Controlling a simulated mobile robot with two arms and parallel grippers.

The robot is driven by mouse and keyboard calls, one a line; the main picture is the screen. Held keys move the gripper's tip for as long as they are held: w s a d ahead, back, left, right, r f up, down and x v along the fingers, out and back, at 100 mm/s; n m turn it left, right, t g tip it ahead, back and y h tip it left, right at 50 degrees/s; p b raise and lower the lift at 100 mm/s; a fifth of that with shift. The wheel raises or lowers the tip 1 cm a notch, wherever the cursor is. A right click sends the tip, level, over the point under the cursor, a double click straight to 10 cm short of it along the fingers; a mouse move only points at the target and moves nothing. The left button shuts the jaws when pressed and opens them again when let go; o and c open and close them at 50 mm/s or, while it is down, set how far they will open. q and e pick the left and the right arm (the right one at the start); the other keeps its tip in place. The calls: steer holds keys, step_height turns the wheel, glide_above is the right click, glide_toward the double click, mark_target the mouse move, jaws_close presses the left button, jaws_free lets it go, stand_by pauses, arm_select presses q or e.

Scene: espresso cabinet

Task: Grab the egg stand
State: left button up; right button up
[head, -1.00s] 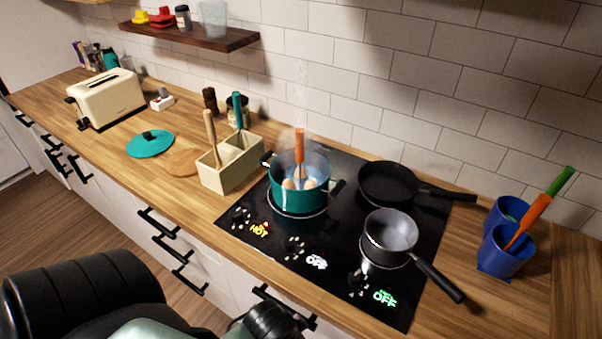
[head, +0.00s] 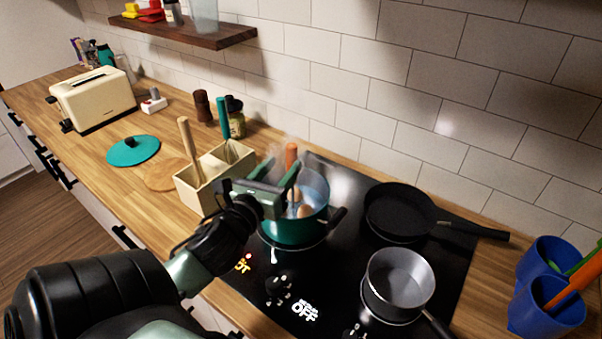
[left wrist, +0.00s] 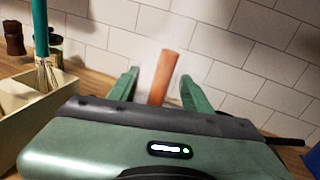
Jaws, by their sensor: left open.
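The egg stand's orange handle (head: 291,154) rises out of the teal pot (head: 290,232), which holds eggs (head: 305,210) in steaming water. My left gripper (head: 280,174) is at the near left side of the pot rim, with its green fingers pointing toward the handle. In the left wrist view the fingers (left wrist: 160,84) are open, and the orange handle (left wrist: 163,72) shows between them, apart from both. The gripper body hides part of the pot and the lower stand. My right gripper is not in view.
A black frying pan (head: 398,210) and a grey saucepan (head: 400,278) are on the hob to the right. Blue cups (head: 535,310) stand at far right. The tiled wall is behind.

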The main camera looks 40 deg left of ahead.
mark_target(287, 153)
arm_select(q)
steer(key=shift+w+a+r+m, duration=0.1)
steer(key=shift+w+r+m, duration=0.1)
steer(key=shift+r+m, duration=0.25)
steer(key=shift+w+r+m+t, duration=0.15)
steer(key=shift+r+m+t, duration=0.1)
steer(key=shift+t, duration=0.05)
steer(key=p+x, duration=0.1)
steer(key=x, duration=0.1)
steer(key=shift+w+r+p, duration=0.2)
steer(key=shift+w+p, duration=0.05)
steer(key=shift+p, duration=0.05)
steer(key=x, duration=0.2)
steer(key=p+x, duration=0.1)
steer(key=x, duration=0.1)
steer(key=shift+w+f, duration=0.25)
jaws_close()
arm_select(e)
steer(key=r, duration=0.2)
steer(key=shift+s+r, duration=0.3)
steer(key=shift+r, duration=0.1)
arm_select(q)
steer(key=shift+r+h, duration=0.1)
steer(key=shift+h, duration=0.2)
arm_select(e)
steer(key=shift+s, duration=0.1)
